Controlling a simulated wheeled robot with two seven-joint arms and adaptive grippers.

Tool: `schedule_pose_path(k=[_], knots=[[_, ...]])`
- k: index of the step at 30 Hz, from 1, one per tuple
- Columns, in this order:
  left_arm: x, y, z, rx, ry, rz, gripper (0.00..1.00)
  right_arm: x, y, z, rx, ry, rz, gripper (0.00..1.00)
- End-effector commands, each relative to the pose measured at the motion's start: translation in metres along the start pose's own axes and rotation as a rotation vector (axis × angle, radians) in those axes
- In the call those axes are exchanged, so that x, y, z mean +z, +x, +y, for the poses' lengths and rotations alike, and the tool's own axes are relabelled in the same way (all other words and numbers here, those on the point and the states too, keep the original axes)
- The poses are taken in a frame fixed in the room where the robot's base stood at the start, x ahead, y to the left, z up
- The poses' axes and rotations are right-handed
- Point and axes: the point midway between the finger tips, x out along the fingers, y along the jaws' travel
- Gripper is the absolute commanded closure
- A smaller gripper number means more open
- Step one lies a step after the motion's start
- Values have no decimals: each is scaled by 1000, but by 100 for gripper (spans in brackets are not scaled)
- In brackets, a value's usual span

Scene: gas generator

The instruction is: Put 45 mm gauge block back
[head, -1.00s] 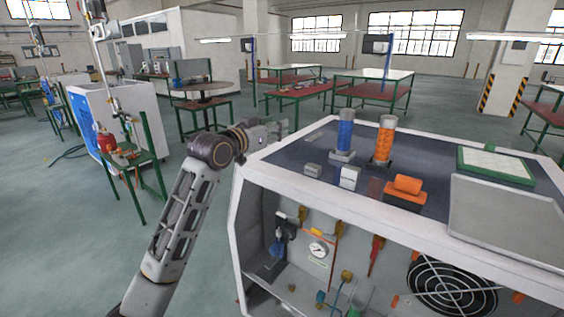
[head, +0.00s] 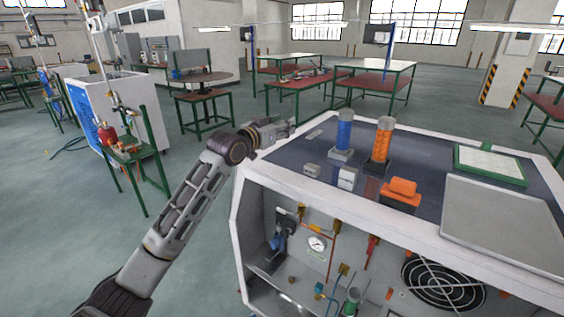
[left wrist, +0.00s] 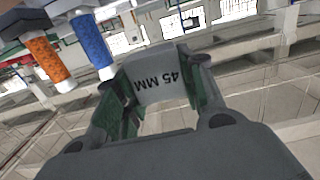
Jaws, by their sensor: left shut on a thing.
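The 45 mm gauge block (left wrist: 160,86) is grey and shows its "45 MM" marking upside down in the left wrist view. It sits between the fingers of my left gripper, which is shut on it. In the head view my left gripper (head: 284,128) is at the far left corner of the white cabinet's dark top (head: 300,150). The block is too small to make out there. Two small grey blocks, one (head: 313,169) lower and one (head: 347,178) taller, stand on the cabinet top, to the right of and nearer than the gripper. My right gripper is not in view.
A blue cylinder (head: 344,134) and an orange cylinder (head: 382,142) stand upright on the top. An orange object (head: 402,190), a green-framed tray (head: 490,165) and a grey panel (head: 500,220) lie farther right. A flat grey plate (head: 316,134) lies near the far left corner.

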Motion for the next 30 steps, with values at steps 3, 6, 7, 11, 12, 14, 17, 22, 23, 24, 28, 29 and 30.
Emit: schedule_pose_path(k=[3, 6, 7, 11, 12, 14, 17, 22, 23, 24, 28, 29, 30], knots=[[-1, 2, -1, 0, 0, 1, 94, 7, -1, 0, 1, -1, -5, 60], [0, 2, -1, 0, 0, 2, 94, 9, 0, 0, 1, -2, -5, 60], [0, 2, -1, 0, 0, 2, 94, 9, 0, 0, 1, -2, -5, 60], [0, 2, -1, 0, 0, 2, 94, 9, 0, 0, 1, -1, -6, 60], [0, 2, -1, 0, 0, 2, 94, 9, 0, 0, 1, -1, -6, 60], [0, 2, -1, 0, 0, 1, 94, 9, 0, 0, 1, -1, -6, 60], [3, 2, -1, 0, 0, 1, 94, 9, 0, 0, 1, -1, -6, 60], [18, 3, -1, 0, -2, -2, 94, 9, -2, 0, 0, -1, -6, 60], [21, 3, -1, 0, -2, -2, 94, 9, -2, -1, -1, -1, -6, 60], [26, 3, -1, 0, -2, -1, 94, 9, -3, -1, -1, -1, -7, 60], [45, 4, -2, -1, -1, -1, 94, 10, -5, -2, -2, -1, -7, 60], [49, 4, -2, -1, -1, -2, 94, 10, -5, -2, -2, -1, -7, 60], [53, 4, -2, -1, -1, -2, 94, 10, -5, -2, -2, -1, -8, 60]])
